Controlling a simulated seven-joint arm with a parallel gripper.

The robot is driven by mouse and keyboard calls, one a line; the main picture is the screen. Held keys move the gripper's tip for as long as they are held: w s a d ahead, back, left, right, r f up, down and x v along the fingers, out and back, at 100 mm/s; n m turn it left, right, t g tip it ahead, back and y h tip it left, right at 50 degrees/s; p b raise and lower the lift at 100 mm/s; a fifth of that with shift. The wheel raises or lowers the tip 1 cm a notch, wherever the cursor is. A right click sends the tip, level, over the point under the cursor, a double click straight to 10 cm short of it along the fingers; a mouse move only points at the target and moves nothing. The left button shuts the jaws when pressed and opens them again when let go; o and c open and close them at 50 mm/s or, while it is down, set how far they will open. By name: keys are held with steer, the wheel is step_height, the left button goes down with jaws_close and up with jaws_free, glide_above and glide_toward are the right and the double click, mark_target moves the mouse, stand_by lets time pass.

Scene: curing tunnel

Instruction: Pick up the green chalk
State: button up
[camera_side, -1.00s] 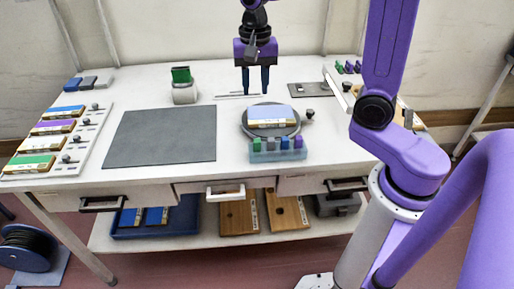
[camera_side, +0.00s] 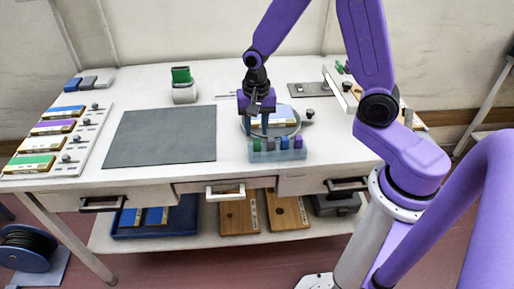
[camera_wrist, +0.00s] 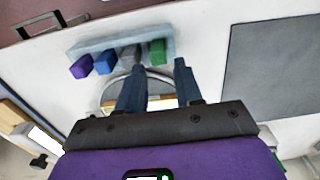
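The green chalk (camera_side: 257,144) stands at the left end of a pale blue holder (camera_side: 278,155) near the table's front edge. In the wrist view the green chalk (camera_wrist: 157,50) is at the right end of the row. The holder also carries a grey chalk (camera_wrist: 131,57), a blue chalk (camera_wrist: 104,63) and a purple chalk (camera_wrist: 81,67). My gripper (camera_wrist: 159,74) is open and empty, with its two fingers apart. In the side view my gripper (camera_side: 258,126) is above and just behind the holder, and partly hides the round plate.
A round grey plate (camera_side: 296,129) with a blue-topped block lies behind the holder. A grey mat (camera_side: 160,137) covers the table's middle left. A light grey cup (camera_side: 184,95) with a green piece stands at the back. A board with several blocks (camera_side: 62,142) lies at the left.

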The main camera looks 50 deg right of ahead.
mark_target(257, 140)
steer(key=shift+s+f, duration=0.15)
steer(key=shift+f, duration=1.8)
jaws_close()
steer(key=shift+r, duration=0.15)
